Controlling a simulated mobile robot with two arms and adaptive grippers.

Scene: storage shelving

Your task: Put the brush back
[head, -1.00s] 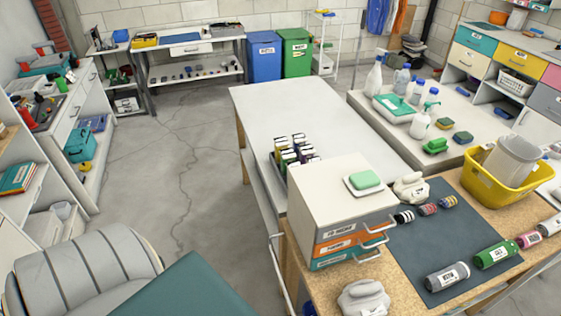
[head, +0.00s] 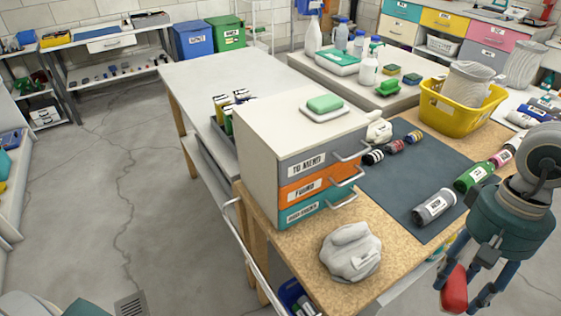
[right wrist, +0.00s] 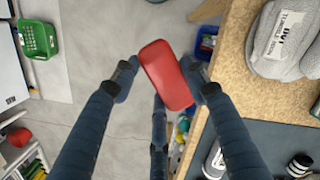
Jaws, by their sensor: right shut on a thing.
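My right gripper (head: 470,285) is at the lower right of the head view, in front of the workbench's front edge. It is shut on a smooth red thing (head: 454,290), probably the brush; no bristles show. In the right wrist view the red thing (right wrist: 167,75) sits tilted between the fingertips of my right gripper (right wrist: 165,78), over the floor beside the bench edge. My left gripper is not in view.
The workbench (head: 395,270) carries a drawer unit (head: 262,165) with several labelled drawers, a grey bundle (head: 350,250), a dark mat (head: 400,195) with bottles and cans, and a yellow basket (head: 455,120). A green basket (right wrist: 38,38) stands lower down in the wrist view.

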